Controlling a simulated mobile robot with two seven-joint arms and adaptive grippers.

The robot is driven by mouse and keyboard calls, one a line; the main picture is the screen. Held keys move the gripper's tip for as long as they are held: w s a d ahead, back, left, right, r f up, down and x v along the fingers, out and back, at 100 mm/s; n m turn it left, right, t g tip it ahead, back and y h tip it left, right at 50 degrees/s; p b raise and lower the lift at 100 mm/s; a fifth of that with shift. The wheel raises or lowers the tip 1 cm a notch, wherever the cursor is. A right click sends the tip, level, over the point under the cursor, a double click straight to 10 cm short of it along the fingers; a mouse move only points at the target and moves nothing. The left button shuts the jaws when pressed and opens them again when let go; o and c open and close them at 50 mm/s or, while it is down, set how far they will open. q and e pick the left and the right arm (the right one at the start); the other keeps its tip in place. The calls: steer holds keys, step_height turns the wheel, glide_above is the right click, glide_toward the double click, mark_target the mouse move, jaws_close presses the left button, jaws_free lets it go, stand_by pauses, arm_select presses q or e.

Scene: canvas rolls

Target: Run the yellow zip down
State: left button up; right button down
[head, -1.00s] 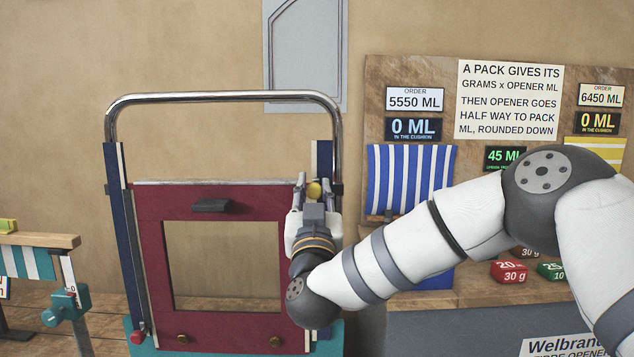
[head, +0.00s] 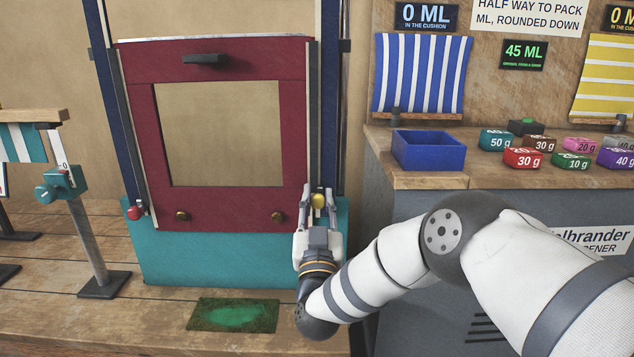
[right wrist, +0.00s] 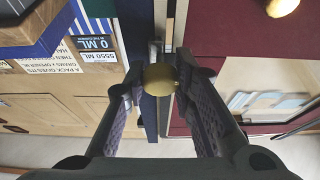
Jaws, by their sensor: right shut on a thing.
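The yellow zip shows as a round yellow knob (head: 319,200) on the right-hand rail (head: 328,120) of the tall dark-red panel (head: 220,208). It sits near the panel's lower right corner. My right gripper (head: 318,197) is shut on this knob, with a finger on each side. In the right wrist view the knob (right wrist: 159,79) lies between the two fingers, in front of the blue rail. The fingers hide part of the rail around it. My left gripper is not in view.
A red knob (head: 134,213) sits low on the left rail. A teal base (head: 220,262) stands below the panel, with a green mat (head: 234,315) on the floor in front. A wooden counter (head: 420,178) at right holds a blue tray (head: 428,151) and several small packs.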

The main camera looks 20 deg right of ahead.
steer(key=shift+f+b, duration=0.55)
steer(key=shift+f, duration=1)
steer(key=c, duration=1.3)
jaws_free()
glide_toward(318, 215)
steer(key=s+a+r, duration=0.2)
steer(key=s, duration=0.4)
steer(key=shift+d, duration=0.1)
